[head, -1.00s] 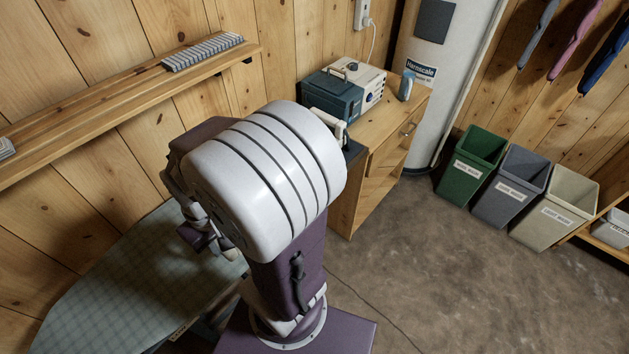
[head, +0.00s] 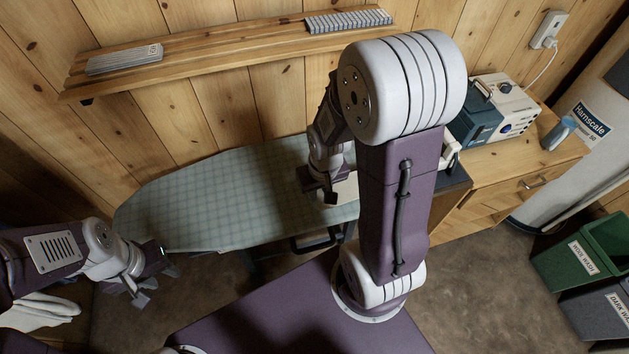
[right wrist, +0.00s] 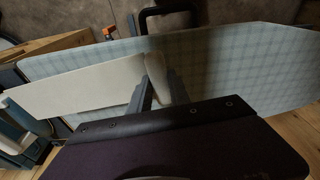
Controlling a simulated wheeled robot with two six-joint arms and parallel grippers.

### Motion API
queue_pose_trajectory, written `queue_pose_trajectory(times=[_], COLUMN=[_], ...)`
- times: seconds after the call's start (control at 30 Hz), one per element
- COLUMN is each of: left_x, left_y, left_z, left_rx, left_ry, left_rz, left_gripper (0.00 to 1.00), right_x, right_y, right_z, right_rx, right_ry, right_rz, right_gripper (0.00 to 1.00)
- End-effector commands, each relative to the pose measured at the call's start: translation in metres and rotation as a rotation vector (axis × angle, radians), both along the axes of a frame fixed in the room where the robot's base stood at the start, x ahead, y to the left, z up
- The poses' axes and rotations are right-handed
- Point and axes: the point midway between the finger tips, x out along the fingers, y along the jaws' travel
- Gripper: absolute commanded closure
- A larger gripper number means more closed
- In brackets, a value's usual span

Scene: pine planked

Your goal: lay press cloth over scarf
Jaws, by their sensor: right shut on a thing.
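My right gripper (head: 326,194) is over the right part of the ironing board and shut on a pale cream cloth. The cloth shows beside it in the head view (head: 347,188). In the right wrist view it extends left from the fingers (right wrist: 156,88) as a flat pale panel (right wrist: 80,92) above or on the board; I cannot tell which. My arm hides part of it in the head view. I cannot make out a separate scarf; it may be hidden. My left gripper (head: 157,284) is open and empty, off the board's front left edge.
The checked ironing board (head: 220,198) is bare on its left and middle. A wall shelf (head: 230,52) runs above it. A wooden cabinet (head: 500,195) with a blue-and-white appliance (head: 490,112) stands right. White cloth-like items (head: 40,312) lie lower left. Bins (head: 585,255) stand far right.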

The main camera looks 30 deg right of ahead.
Motion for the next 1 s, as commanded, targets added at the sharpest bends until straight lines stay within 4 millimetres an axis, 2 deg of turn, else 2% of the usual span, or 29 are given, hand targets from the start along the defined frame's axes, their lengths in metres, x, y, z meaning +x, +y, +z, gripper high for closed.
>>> queue_pose_trajectory(times=[0.03,0.07,0.17,0.33,0.47,0.7,1.0], left_x=[0.000,0.000,0.000,0.000,0.000,0.000,0.000], left_y=[0.000,0.000,0.000,0.000,0.000,0.000,0.000], left_z=[0.023,0.029,0.020,0.021,0.021,0.014,0.013], left_rx=[0.000,0.000,0.000,0.000,0.000,0.000,0.000], left_ry=[0.000,0.000,0.000,0.001,0.000,0.000,0.000], left_rz=[0.000,0.000,0.000,0.000,0.000,0.000,0.000], left_gripper=[0.64,0.64,0.64,0.64,0.64,0.64,0.64], right_x=[0.003,0.006,0.030,0.053,0.056,0.055,0.055], right_y=[0.001,0.001,0.001,0.001,0.001,0.001,0.001], right_z=[0.007,0.004,-0.021,-0.034,-0.037,-0.075,-0.077], right_rx=[0.001,0.002,0.001,0.001,0.001,0.001,0.001], right_ry=[0.012,0.012,0.004,0.001,0.001,0.003,0.000], right_rz=[0.002,0.002,0.001,0.000,0.000,0.000,-0.001], right_gripper=[1.00,1.00,1.00,1.00,1.00,1.00,1.00])
